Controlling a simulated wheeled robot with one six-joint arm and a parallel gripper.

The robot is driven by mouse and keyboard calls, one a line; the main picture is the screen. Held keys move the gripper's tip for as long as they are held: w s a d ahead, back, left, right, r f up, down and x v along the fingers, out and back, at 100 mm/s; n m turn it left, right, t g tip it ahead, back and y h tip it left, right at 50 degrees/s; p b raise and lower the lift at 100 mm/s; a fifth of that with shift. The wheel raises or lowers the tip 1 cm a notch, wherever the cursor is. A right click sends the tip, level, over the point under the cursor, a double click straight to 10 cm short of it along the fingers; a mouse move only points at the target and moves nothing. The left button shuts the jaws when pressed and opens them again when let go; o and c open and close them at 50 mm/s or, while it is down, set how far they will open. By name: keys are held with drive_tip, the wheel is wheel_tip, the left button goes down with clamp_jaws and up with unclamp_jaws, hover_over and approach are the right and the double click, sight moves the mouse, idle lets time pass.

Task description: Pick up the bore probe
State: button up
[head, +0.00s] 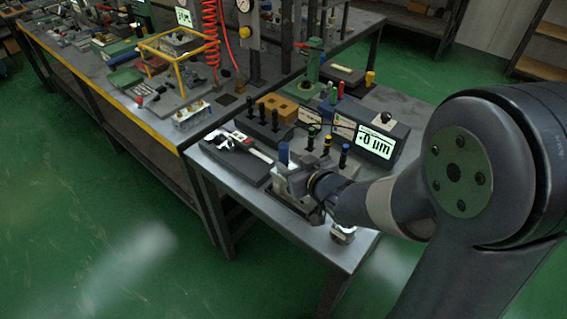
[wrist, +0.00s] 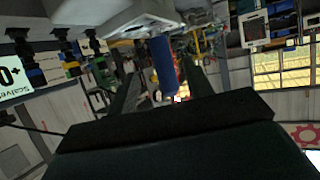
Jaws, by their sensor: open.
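A blue cylinder (head: 283,153), which looks like the bore probe's handle, stands upright at a grey metal block on the near bench. My gripper (head: 292,182) is right beside it, low over the bench, partly hiding the block. In the wrist view, which is upside down, the blue cylinder (wrist: 162,66) lies between the two dark fingers of my gripper (wrist: 160,85). The fingers are apart, with a gap on each side of it. The probe's lower end is hidden. Dark plugs with green, yellow and blue bands (head: 326,146) stand just behind.
A gauge display (head: 374,141) reading about 0 µm stands right of the plugs. A caliper (head: 250,147) on a dark case lies to the left. Black-handled tools (head: 262,113) stand in a block behind. A small round metal part (head: 343,234) sits at the front edge.

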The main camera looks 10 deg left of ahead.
sight(286, 158)
drive_tip(key=x, duration=0.3)
drive_tip(key=shift+w+a+r+p, duration=0.1)
drive_tip(key=shift+w+a+p, duration=0.2)
drive_tip(key=shift+a, duration=0.15)
drive_tip(key=shift+w+a+f, duration=0.25)
drive_tip(key=shift+w+a, duration=0.15)
drive_tip(key=shift+w, duration=0.1)
drive_tip(key=shift+c, duration=0.6)
clamp_jaws()
